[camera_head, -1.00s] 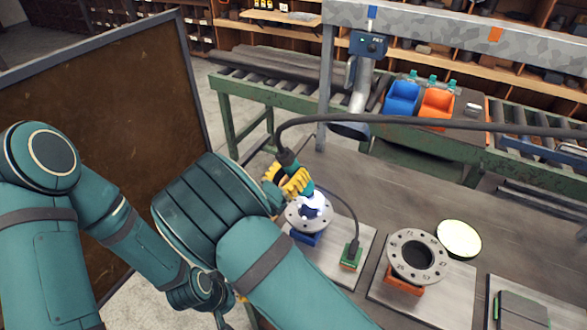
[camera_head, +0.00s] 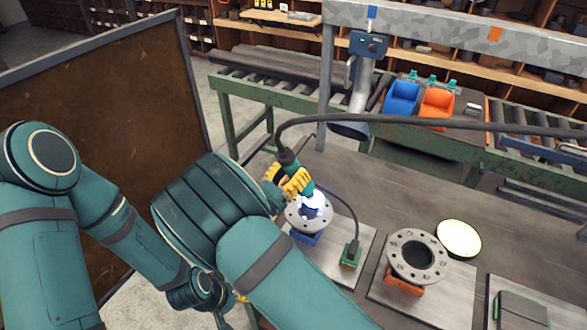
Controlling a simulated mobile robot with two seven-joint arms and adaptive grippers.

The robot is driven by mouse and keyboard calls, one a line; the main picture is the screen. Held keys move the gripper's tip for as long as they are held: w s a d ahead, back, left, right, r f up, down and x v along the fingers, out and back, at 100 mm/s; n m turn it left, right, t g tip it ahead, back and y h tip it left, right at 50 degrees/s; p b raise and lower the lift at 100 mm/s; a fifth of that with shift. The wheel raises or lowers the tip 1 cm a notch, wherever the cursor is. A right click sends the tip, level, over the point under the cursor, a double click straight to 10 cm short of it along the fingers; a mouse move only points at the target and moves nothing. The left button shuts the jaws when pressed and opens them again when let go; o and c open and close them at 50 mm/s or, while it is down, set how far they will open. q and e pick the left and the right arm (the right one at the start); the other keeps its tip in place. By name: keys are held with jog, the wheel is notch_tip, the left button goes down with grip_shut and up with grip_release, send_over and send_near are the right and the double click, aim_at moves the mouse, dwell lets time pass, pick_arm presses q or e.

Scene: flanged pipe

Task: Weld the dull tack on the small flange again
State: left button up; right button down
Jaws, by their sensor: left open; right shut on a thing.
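My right gripper (camera_head: 290,184), with yellow fingers, is shut on the welding torch (camera_head: 306,189). The torch, teal at its front and fed by a dark cable, points down at the small flange (camera_head: 318,222). A bright white glow at the torch tip covers part of the flange, so the tacks there cannot be made out. The small flange rests on a blue support (camera_head: 306,238) on a metal plate. My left gripper (camera_head: 238,299) is low in the picture, mostly hidden behind my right forearm; it is open and away from the flange.
A larger flange (camera_head: 417,256) stands on an orange support, with a pale yellow disc (camera_head: 459,239) beside it. A green clamp (camera_head: 351,255) with a cable sits on the small flange's plate. A fume hose (camera_head: 357,105) hangs behind. A brown screen (camera_head: 110,140) stands left.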

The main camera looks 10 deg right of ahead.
aim_at(293, 155)
dwell(0.3)
notch_tip(293, 155, up, 5)
jog(key=p, duration=0.4)
jog(key=shift+f, duration=0.2)
jog(key=shift+r, duration=2.5)
